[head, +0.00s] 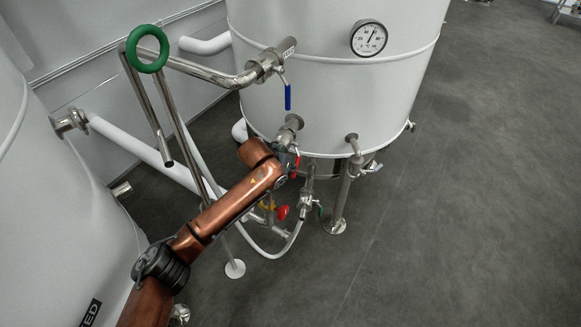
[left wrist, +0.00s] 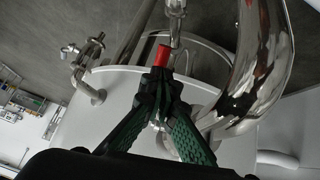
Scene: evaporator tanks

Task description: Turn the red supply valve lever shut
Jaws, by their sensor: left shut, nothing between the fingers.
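The red supply valve lever (head: 296,166) is on the valve low on the front of the white tank, below the blue lever. In the left wrist view, the red end of the lever (left wrist: 162,55) shows just beyond my fingertips. My left gripper (left wrist: 158,84) is shut with nothing between its dark green-padded fingers. Its tips are close to the red end; I cannot tell whether they touch it. In the head view, my left gripper (head: 290,170) is small and partly hidden beside the lever. My right gripper is not in view.
A blue lever (head: 288,97) hangs from the upper pipe, with a green handwheel (head: 147,49) at left. A round red knob (head: 282,212) and a white hose (head: 262,251) lie below my arm. A gauge (head: 369,38) is on the tank. Open floor (head: 470,220) lies at right.

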